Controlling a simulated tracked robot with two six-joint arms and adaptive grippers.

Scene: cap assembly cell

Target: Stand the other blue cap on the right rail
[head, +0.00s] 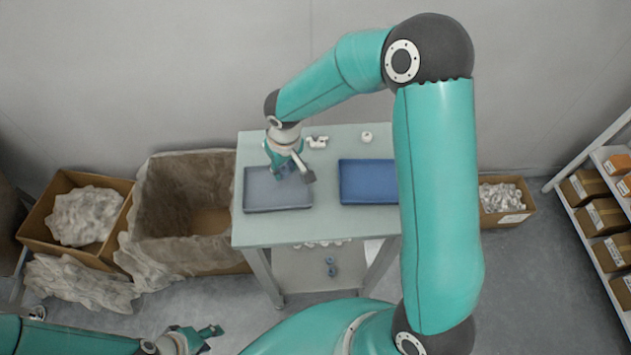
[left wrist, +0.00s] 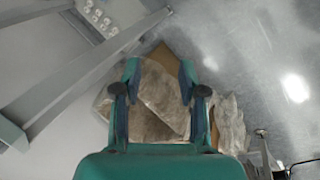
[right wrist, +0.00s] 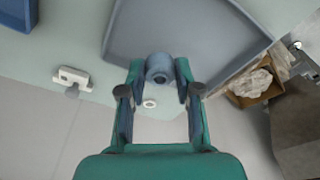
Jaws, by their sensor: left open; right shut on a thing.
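My right gripper (head: 293,172) is over the back part of the grey tray (head: 262,204) on the table. In the right wrist view it is shut on a blue cap (right wrist: 159,68), held between the fingertips in front of the grey tray (right wrist: 207,20). I cannot tell the cap's height above the tray, and the head view does not show it clearly. My left gripper (head: 208,338) is open and empty, low in front of the table; the left wrist view (left wrist: 158,85) shows its fingers apart. I cannot make out a right rail for certain.
A blue tray (head: 368,182) lies right of the grey one. A white fitting (head: 317,142) and a white ring (head: 367,136) stand behind the trays. A lined box (head: 190,175) stands left of the table.

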